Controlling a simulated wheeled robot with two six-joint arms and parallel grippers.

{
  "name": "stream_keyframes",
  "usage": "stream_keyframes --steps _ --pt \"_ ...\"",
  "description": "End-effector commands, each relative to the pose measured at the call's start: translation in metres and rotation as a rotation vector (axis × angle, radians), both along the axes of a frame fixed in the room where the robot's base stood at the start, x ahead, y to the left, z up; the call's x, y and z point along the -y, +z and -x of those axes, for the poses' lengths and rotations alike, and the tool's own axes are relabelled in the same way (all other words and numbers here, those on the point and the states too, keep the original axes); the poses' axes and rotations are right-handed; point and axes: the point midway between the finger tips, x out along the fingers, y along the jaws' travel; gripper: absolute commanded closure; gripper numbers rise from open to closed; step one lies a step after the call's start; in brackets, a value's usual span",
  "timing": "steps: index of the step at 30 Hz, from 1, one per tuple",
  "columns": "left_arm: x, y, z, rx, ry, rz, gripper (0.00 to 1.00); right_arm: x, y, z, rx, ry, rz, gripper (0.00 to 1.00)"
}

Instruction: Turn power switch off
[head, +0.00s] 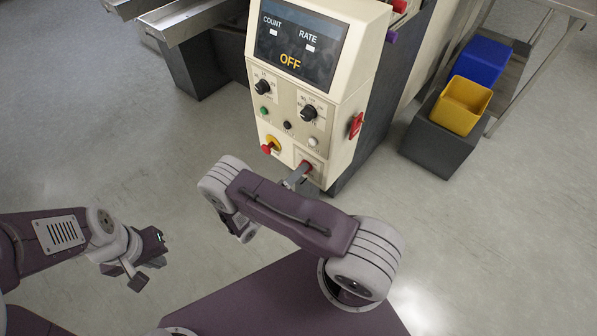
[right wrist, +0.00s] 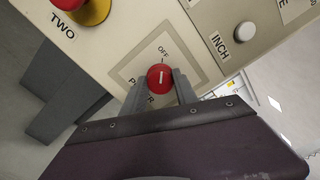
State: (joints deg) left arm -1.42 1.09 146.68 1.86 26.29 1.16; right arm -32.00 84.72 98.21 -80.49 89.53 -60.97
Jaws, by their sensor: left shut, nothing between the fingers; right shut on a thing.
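The power switch is a round red knob (right wrist: 160,77) with a white line on a square plate labelled OFF and POWER. Its white line points up in the right wrist view, towards the OFF mark. My right gripper (right wrist: 161,88) is shut on this knob, one finger on each side. In the head view the right gripper (head: 297,176) reaches the lower front of the cream control panel (head: 337,95), and my arm partly hides the switch. The panel's display (head: 294,48) reads COUNT, RATE and OFF. My left gripper (head: 146,266) is shut and empty, low at the left, away from the panel.
A red button on a yellow ring (head: 270,146) sits left of the switch. A white INCH button (right wrist: 244,32) is close by on the panel. A red handle (head: 356,125) is on the panel's side. Blue (head: 482,60) and yellow (head: 461,104) bins stand right. The floor left is clear.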

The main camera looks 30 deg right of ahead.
Motion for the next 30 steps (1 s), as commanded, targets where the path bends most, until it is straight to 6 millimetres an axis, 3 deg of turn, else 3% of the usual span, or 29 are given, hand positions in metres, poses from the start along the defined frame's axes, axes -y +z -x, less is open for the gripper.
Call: stream_keyframes --steps 5,6,7,8,17,30 --pt "0.0 0.0 0.0 0.0 0.0 0.0 1.0 0.0 -0.001 0.0 -0.004 0.0 -0.001 1.0" --pt "0.0 0.0 0.0 0.0 0.0 0.0 1.0 0.0 -0.001 0.001 -0.004 0.0 -0.001 0.54" --pt "0.0 0.0 0.0 0.0 0.0 0.0 1.0 0.0 -0.001 0.0 -0.003 0.0 -0.001 0.46" --pt "0.0 0.0 0.0 0.0 0.0 0.0 1.0 0.0 -0.001 0.0 -0.003 0.0 -0.001 0.44" --pt "0.0 0.001 0.0 0.0 0.0 0.0 1.0 -0.002 0.0 0.001 0.0 0.0 -0.001 0.44" --pt "0.0 0.014 0.0 0.0 0.0 0.0 1.0 -0.077 0.0 0.031 -0.001 0.004 -0.001 0.44"
